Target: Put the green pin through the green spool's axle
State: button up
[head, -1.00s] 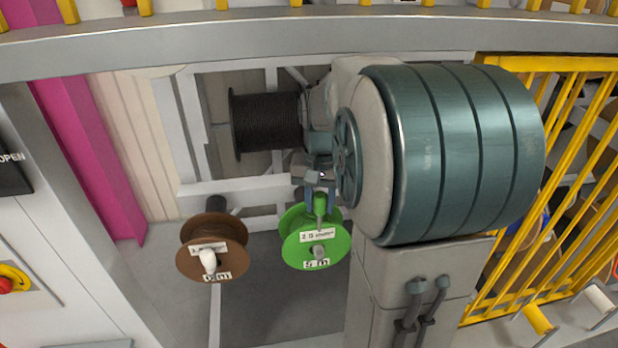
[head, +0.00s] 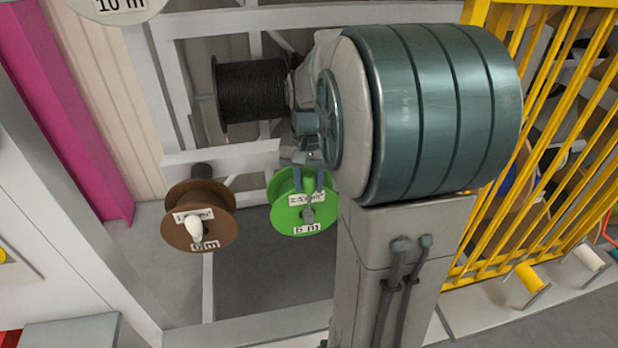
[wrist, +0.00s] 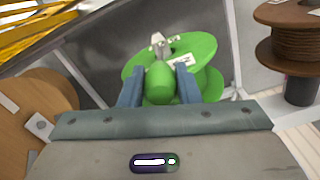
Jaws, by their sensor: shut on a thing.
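The green spool (head: 288,219) hangs on a grey axle (head: 308,213) that sticks out at its hub, to the right of the brown spool. It also shows in the wrist view (wrist: 200,46), just beyond the fingers. My gripper (head: 308,182) is in front of the upper part of the green spool. In the wrist view, my gripper (wrist: 159,86) is shut on the green pin (wrist: 159,80), a rounded green piece between its two blue fingers. The grey axle end (wrist: 158,41) shows just past the pin. I cannot tell whether the pin touches the axle.
A brown spool (head: 182,234) with a white pin (head: 193,229) hangs at the left. A black reel (head: 250,95) is above. A yellow railing (head: 545,130) stands at the right. Grey floor (head: 265,280) lies open below the spools.

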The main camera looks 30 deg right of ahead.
aim_at(309, 204)
jog(key=shift+f+b, duration=2.55)
jog(key=shift+f, duration=1.05)
jog(key=o, duration=1)
jog(key=shift+o, duration=0.2)
notch_tip(309, 204, up, 14)
jog(key=shift+f, duration=0.1)
